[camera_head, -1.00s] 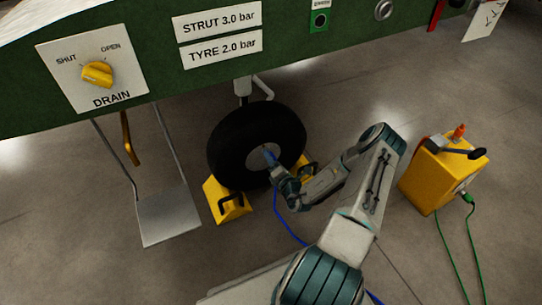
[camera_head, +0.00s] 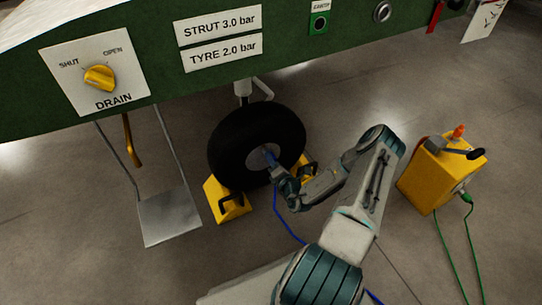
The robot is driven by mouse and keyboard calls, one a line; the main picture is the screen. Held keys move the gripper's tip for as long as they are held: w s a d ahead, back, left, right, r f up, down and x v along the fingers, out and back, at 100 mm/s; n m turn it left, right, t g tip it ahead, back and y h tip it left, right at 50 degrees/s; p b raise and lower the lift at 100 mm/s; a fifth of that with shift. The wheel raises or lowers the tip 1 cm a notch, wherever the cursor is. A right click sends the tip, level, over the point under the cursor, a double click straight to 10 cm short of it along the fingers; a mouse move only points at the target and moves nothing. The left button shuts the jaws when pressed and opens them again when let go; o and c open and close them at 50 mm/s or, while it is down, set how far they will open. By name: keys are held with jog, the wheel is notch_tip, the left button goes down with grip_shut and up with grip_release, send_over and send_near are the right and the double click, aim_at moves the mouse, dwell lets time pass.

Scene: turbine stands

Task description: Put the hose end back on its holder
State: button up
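A blue hose (camera_head: 283,223) runs down from my gripper (camera_head: 272,162) and passes behind my arm; blue shows again at the lower right of my arm. My gripper is at the hub of the black tyre (camera_head: 228,143). A small blue piece, which looks like the hose end (camera_head: 269,152), sits between my gripper and the pale hub. The fingers are too small to see whether they are closed on it. I cannot tell whether the hose end touches the hub. No holder for the hose can be made out.
Yellow chocks (camera_head: 226,203) flank the tyre. A yellow box (camera_head: 438,172) with a lever and green cable stands right. A grey step (camera_head: 169,217) hangs left. The green body (camera_head: 295,70) with its yellow drain knob (camera_head: 100,78) overhangs the tyre.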

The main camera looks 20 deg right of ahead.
grip_shut()
jog(key=shift+s, duration=0.65)
jog(key=shift+s+p, duration=0.8)
jog(key=shift+s, duration=0.65)
jog(key=shift+d, duration=0.1)
